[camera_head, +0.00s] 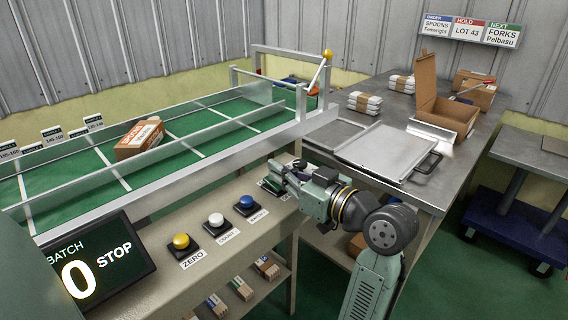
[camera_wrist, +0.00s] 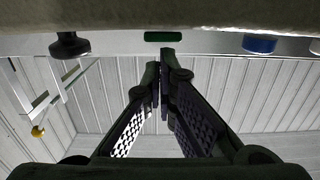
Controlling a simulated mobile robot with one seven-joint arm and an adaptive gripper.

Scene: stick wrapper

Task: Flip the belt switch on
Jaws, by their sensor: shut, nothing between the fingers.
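My gripper (camera_head: 280,174) is shut and empty over the right end of the control ledge. A green rocker (camera_head: 270,186), which looks like the belt switch, sits on the ledge by the fingertips and is partly covered by them. In the wrist view the fingertips of my gripper (camera_wrist: 163,54) point at the green rocker (camera_wrist: 163,37), with a small gap in the picture; I cannot tell if they touch. The rocker's label is hidden. The batch display (camera_head: 98,262) reads 0 and STOP. The green belt (camera_head: 205,125) carries a brown carton (camera_head: 139,138).
Yellow (camera_head: 181,242), white (camera_head: 216,220) and blue (camera_head: 246,203) buttons line the ledge left of my gripper. In the wrist view a black knob (camera_wrist: 70,46) and the blue button (camera_wrist: 259,45) flank the rocker. A metal table (camera_head: 420,192) with an open box (camera_head: 440,113) stands right.

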